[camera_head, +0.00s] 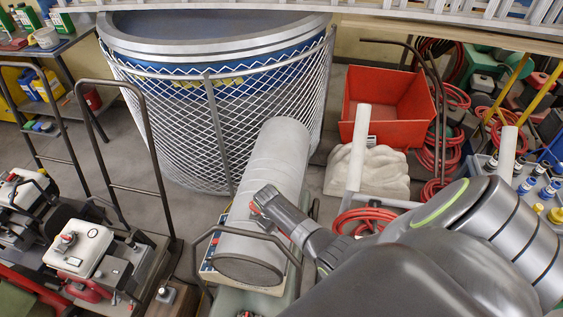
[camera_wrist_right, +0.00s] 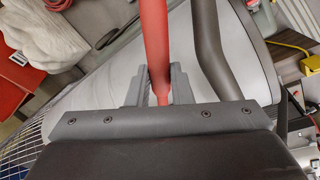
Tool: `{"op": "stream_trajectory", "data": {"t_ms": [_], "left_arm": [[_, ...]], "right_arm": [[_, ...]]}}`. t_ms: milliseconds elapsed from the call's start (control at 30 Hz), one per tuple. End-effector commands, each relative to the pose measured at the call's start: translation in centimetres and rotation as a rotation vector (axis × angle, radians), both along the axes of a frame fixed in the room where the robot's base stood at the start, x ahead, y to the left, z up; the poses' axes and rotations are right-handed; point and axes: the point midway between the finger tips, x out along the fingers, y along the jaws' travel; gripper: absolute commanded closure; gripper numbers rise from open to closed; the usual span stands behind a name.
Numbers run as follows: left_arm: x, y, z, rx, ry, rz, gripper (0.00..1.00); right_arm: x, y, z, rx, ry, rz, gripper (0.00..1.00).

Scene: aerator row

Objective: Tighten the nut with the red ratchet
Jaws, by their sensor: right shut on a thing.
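My right gripper (camera_head: 258,203) is over a light grey drum (camera_head: 268,165); a little red shows at its fingertips. In the right wrist view the fingers of the right gripper (camera_wrist_right: 158,88) are shut around the slim lower part of a red handle (camera_wrist_right: 155,35), which looks like the red ratchet. The handle runs up out of the picture, so its head is not seen there. I cannot make out the nut in either view. My left gripper is not in view.
A dark bent bar (camera_wrist_right: 210,45) runs close beside the red handle. A wire mesh bin (camera_head: 215,130) stands behind the drum. A red tub (camera_head: 385,100) and a pale sack (camera_head: 370,172) are to the right. Wheeled engine machines (camera_head: 85,250) crowd the left.

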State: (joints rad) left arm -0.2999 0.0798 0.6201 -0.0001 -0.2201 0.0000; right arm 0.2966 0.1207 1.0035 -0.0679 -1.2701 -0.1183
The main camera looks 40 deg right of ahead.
Motion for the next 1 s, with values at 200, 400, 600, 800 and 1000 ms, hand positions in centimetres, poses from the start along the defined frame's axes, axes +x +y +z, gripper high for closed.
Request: {"op": "stream_trajectory", "data": {"t_ms": [200, 400, 600, 800, 1000], "left_arm": [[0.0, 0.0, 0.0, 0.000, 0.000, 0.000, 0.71], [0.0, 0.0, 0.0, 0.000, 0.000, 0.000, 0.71], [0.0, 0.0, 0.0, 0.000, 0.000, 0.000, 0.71], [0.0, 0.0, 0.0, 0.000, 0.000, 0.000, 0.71], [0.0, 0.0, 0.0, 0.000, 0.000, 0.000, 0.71]], "right_arm": [[0.1, 0.0, 0.1, -0.001, -0.003, -0.003, 1.00], [0.4, -1.0, 0.1, -0.001, -0.003, 0.077, 1.00], [1.2, -3.2, 0.1, -0.002, -0.002, 0.268, 1.00], [1.5, -4.0, 0.1, 0.000, -0.003, 0.359, 1.00], [1.5, -4.0, 0.1, 0.001, -0.003, 0.361, 1.00]]}}
